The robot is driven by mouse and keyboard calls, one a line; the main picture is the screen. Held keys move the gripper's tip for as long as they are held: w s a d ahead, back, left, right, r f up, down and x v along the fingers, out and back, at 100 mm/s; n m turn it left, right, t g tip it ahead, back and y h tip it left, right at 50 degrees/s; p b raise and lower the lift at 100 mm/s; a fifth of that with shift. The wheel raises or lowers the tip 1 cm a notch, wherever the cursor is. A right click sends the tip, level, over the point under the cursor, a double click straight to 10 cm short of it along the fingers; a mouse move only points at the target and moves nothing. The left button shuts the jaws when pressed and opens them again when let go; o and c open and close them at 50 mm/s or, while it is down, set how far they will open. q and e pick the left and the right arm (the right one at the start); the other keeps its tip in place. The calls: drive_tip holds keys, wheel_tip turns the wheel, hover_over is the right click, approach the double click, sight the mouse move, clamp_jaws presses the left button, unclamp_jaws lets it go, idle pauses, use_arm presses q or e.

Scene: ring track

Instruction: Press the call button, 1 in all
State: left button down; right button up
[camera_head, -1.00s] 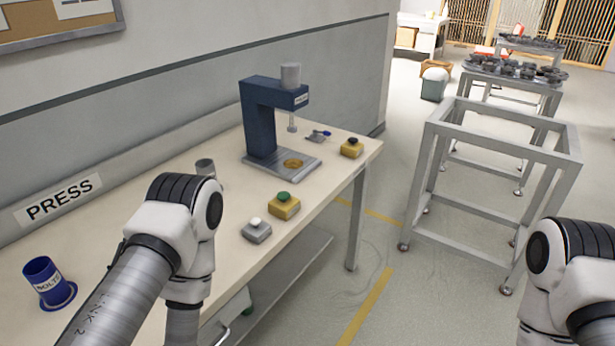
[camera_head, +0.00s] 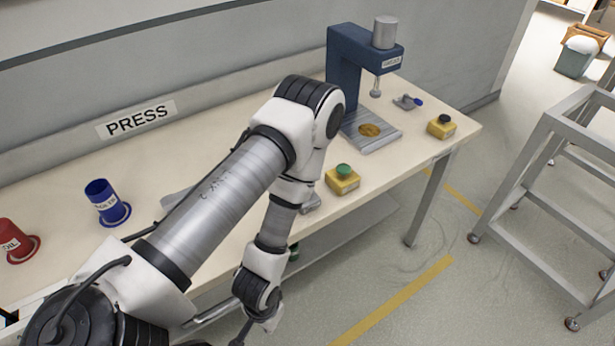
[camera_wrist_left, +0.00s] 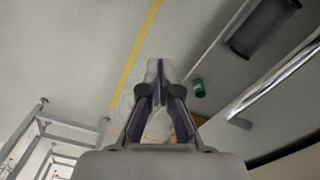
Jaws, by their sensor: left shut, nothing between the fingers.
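Three push buttons sit on the bench; I cannot read which one is the call button. A green button (camera_head: 343,170) tops a yellow box (camera_head: 342,182) near the front edge. A black button (camera_head: 444,119) tops another yellow box (camera_head: 441,129) at the right end. A grey box (camera_head: 311,203) left of the green button is mostly hidden behind my left arm. My left gripper (camera_wrist_left: 160,66) is shut and empty, pointing down over the floor in front of the bench. In the head view its fingers are mostly cut off at the bottom edge. My right gripper is out of view.
A blue press (camera_head: 345,70) stands behind the buttons, with a small blue-handled part (camera_head: 407,102) beside it. Blue (camera_head: 105,202) and red (camera_head: 14,240) cups stand at the left. A metal frame stand (camera_head: 545,150) is at the right. Floor between is clear.

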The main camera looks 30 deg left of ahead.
use_arm(q)
wheel_tip(320, 180, up, 10)
drive_tip(key=w+p, duration=0.2)
drive_tip(key=p, duration=0.4)
drive_tip(key=w+a+r+n+t+h, duration=0.1)
drive_tip(key=w+a+r+n+t, duration=0.2)
drive_tip(key=w+r, duration=0.6)
drive_tip(key=w+a+r+n+t, duration=0.3)
drive_tip(key=w+r, duration=0.6)
drive_tip(key=w, duration=0.7)
drive_tip(key=a+t, duration=0.2)
drive_tip(key=t, duration=0.1)
drive_tip(key=shift+w+a+h+p, duration=0.2)
drive_tip(key=shift+a+h+p, duration=0.1)
drive_tip(key=shift+a+h, duration=0.1)
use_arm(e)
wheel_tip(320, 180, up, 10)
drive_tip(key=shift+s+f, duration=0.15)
use_arm(q)
drive_tip(key=shift+f, duration=0.15)
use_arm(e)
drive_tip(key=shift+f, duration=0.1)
use_arm(q)
wheel_tip(320, 180, down, 9)
drive_tip(key=b, duration=0.7)
drive_tip(key=shift+b, duration=0.4)
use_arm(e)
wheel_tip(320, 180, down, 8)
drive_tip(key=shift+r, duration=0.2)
